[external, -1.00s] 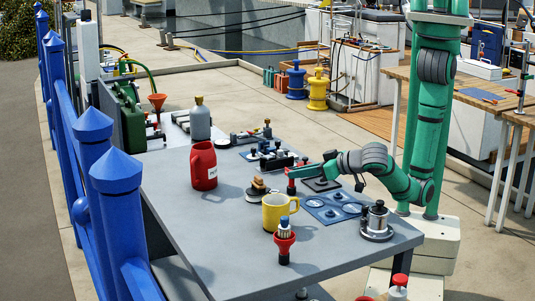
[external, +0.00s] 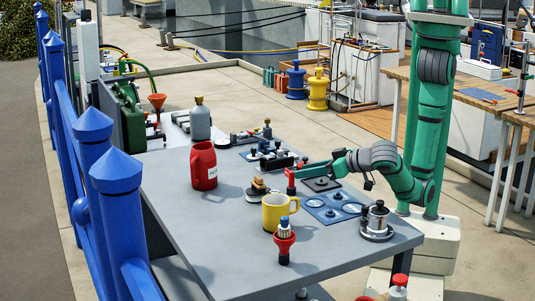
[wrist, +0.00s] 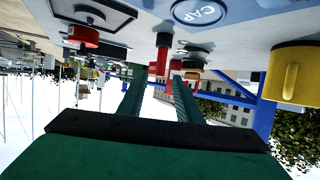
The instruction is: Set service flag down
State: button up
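A red upright piece (external: 291,181), which may be the service flag, stands at the end of my gripper in the external view; no flag cloth can be made out. In the wrist view, which is upside down, a red post (wrist: 161,62) with a dark base against the table shows between and just beyond the fingertips. My gripper (wrist: 158,77) has two long green fingers with a gap between them. It looks open, with no clear contact on the red post. In the external view my gripper (external: 300,175) is low over the grey table (external: 225,235).
A yellow mug (external: 275,213) and a red-collared piece (external: 284,243) stand in front. A blue mat (external: 330,207), a dark square pad (external: 321,184) and a metal pot (external: 376,220) lie to the right. A brush (external: 258,187) and a red jug (external: 203,167) stand left. The table's near left is clear.

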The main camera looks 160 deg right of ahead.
jog(key=v, duration=0.9)
